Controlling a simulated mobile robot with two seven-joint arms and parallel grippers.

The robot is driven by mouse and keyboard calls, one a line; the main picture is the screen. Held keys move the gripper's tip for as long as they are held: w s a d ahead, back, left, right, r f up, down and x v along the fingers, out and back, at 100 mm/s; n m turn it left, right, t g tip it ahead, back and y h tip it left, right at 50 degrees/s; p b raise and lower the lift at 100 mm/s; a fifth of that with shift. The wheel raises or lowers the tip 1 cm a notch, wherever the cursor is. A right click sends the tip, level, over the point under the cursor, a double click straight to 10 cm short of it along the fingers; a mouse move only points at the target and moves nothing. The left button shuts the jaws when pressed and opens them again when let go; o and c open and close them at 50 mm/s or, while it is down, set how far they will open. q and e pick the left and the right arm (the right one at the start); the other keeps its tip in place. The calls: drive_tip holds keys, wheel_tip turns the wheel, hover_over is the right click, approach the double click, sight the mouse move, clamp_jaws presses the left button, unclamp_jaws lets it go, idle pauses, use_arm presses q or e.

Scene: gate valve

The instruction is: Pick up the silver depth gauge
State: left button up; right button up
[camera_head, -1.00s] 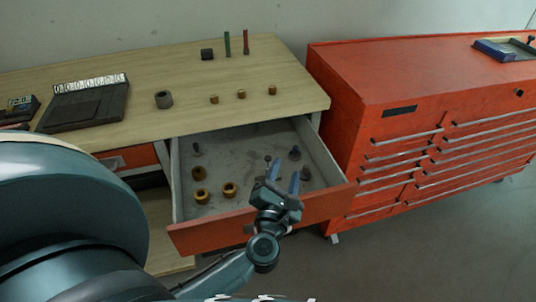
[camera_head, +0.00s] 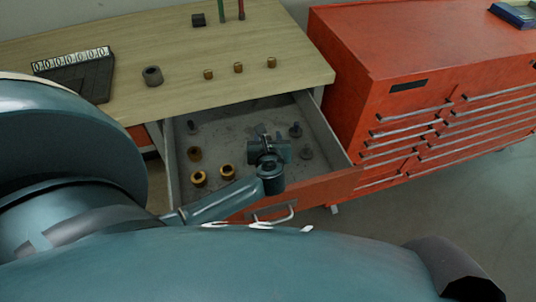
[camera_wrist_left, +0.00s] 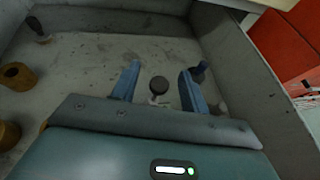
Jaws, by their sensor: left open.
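A small piece with a dark round head (camera_wrist_left: 158,86) and a silvery lower part stands in the open drawer; it looks like the silver depth gauge. In the left wrist view it is between the two blue fingers of my left gripper (camera_wrist_left: 159,80), which are apart with a gap on each side. In the head view my left gripper (camera_head: 267,148) hangs over the middle of the drawer and hides most of the gauge. My right gripper is not in view.
The drawer (camera_head: 310,190) also holds brass rings (camera_head: 199,178), a dark bolt-like piece (camera_head: 192,127) and dark pieces (camera_head: 295,131) right of the gripper. Drawer walls surround the gripper. A red cabinet (camera_head: 420,100) stands at the right, a wooden bench (camera_head: 120,60) behind.

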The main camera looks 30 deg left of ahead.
use_arm(q)
drive_tip(key=shift+x, duration=1)
clamp_jaws()
